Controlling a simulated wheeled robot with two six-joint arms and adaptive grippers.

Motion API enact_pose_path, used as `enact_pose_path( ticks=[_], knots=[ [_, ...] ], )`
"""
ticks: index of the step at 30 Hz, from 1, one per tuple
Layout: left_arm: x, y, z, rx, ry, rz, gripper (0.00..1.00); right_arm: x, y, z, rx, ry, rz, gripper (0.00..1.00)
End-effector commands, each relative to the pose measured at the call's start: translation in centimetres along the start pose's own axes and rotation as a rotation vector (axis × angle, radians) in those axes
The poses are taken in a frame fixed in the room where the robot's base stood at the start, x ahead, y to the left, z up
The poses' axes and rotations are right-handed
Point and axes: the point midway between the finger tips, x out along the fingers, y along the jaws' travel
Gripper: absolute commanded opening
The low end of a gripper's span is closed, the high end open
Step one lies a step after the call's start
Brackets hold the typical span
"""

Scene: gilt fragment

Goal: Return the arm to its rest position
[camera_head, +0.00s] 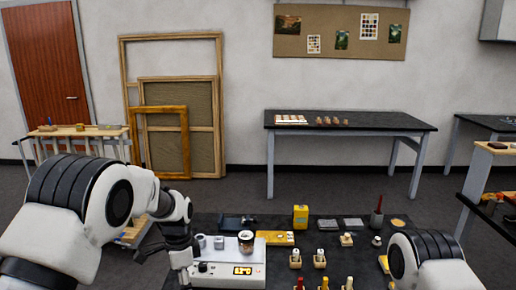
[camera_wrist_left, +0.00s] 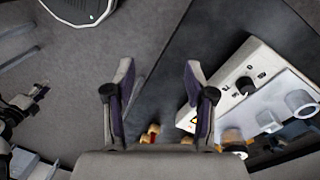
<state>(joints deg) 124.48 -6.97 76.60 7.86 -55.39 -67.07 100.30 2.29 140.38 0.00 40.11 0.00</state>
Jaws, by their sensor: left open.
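My left arm comes in from the left in the head view. Its gripper (camera_head: 178,258) hangs at the left end of the dark work table (camera_head: 215,218), beside the white device with the yellow display (camera_head: 228,277). In the left wrist view the two fingers (camera_wrist_left: 158,82) are wide apart, with nothing between them but dark surface and grey floor. The white device (camera_wrist_left: 240,85) lies to the right of the fingers there, apart from them. Of my right arm only a white and black link shows at the lower right of the head view; its gripper is out of view.
On the work table stand a jar (camera_head: 246,241), a yellow container (camera_head: 300,216), a dark cup with a red-handled tool (camera_head: 377,217) and several small bottles. A wooden side bench (camera_head: 80,134) stands at the left. Open floor (camera_head: 330,190) lies behind the work table.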

Motion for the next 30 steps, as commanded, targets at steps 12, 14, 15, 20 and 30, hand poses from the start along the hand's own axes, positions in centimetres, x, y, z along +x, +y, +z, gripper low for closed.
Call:
enact_pose_path(
  ticks=[12,14,15,20,30],
  knots=[
    [12.8,6.6,5.7,-0.058,-0.096,0.244,0.55,1.1,0.0,0.0,0.0,-0.001,0.0,0.4],
    [15.5,8.3,7.2,-0.087,-0.114,0.275,0.55,1.3,0.0,0.0,0.0,-0.001,0.0,0.4],
    [17.5,9.8,8.3,-0.113,-0.128,0.295,0.55,1.5,0.0,0.0,0.0,-0.001,0.0,0.4],
    [26.4,18.6,14.3,-0.317,-0.201,0.332,0.55,2.3,0.0,0.0,0.0,0.0,0.0,0.4],
    [29.3,29.0,20.2,-1.046,-0.021,-0.01,0.55,2.7,0.0,0.0,0.0,-0.001,0.0,0.4]
  ],
)
